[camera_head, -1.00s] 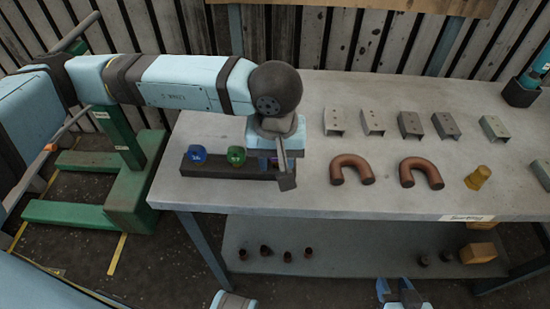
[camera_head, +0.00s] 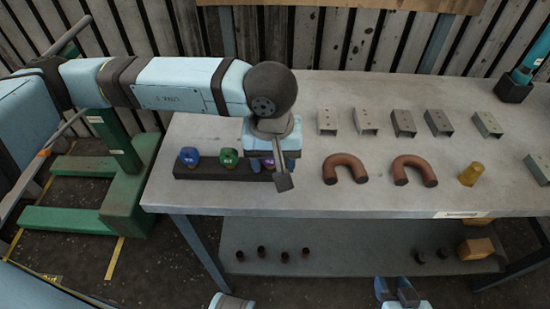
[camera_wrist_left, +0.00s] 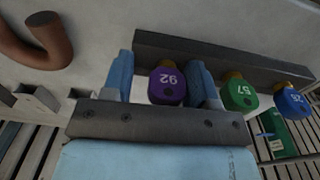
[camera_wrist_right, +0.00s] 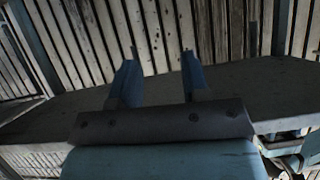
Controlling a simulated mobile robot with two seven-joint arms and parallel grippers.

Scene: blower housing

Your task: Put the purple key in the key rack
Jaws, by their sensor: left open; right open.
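The purple key (camera_wrist_left: 167,87), marked 92, stands at the dark key rack (camera_wrist_left: 220,58), in line with a green key (camera_wrist_left: 240,96) and a blue key (camera_wrist_left: 291,104). Its brass part meets the rack; how deep it sits I cannot tell. My left gripper (camera_wrist_left: 163,80) is open, with one finger on each side of the purple key; contact is not clear. In the head view the purple key (camera_head: 268,163) is partly hidden by my left gripper (camera_head: 276,173) at the right end of the rack (camera_head: 205,172). My right gripper (camera_wrist_right: 160,75) is open and empty, in front of the table.
On the grey table (camera_head: 320,198), two copper U-bends (camera_head: 345,167) (camera_head: 414,169) lie right of my left gripper. Several metal brackets (camera_head: 403,123) stand behind them, and a yellow-brown part (camera_head: 470,175) stands further right. The lower shelf (camera_head: 340,240) holds small dark parts.

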